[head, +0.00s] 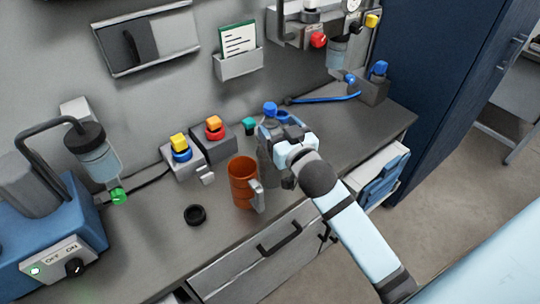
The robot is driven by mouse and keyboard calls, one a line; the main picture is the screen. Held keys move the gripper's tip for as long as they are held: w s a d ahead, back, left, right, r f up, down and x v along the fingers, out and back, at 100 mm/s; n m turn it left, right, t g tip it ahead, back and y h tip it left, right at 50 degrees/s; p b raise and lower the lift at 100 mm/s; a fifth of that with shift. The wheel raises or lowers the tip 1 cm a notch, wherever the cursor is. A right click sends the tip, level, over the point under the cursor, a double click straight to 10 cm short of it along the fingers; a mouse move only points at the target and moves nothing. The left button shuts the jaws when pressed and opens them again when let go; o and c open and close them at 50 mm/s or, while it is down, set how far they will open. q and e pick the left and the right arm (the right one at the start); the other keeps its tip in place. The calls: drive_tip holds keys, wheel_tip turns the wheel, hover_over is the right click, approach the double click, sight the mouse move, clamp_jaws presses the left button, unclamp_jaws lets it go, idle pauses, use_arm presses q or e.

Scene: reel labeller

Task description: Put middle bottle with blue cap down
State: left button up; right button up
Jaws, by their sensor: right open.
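A blue cap (270,108) shows just beyond my right gripper (278,132) in the head view. The bottle body under it is mostly hidden by the gripper, so I cannot tell whether it stands fully on the grey counter (228,215). My right gripper is open and close beside the bottle. The arm reaches in from the lower right. I cannot tell whether the fingers touch the bottle. My left gripper is out of view.
An orange mug (241,182) stands left of my right gripper, close to it. A black ring (195,215) lies on the counter. Button boxes (212,145) stand along the wall. A blue machine (60,235) occupies the left end. The front counter between machine and mug is mostly clear.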

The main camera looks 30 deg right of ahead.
sight(273, 120)
drive_tip(key=shift+w+d+f, duration=0.1)
drive_tip(key=shift+w, duration=0.55)
drive_tip(key=w, duration=0.2)
drive_tip(key=w+b, duration=0.1)
drive_tip(key=w, duration=0.1)
drive_tip(key=shift+w+d+f+b, duration=0.1)
drive_tip(key=shift+d+b, duration=0.1)
drive_tip(key=shift+b, duration=0.1)
drive_tip(key=shift+c, duration=0.5)
clamp_jaws()
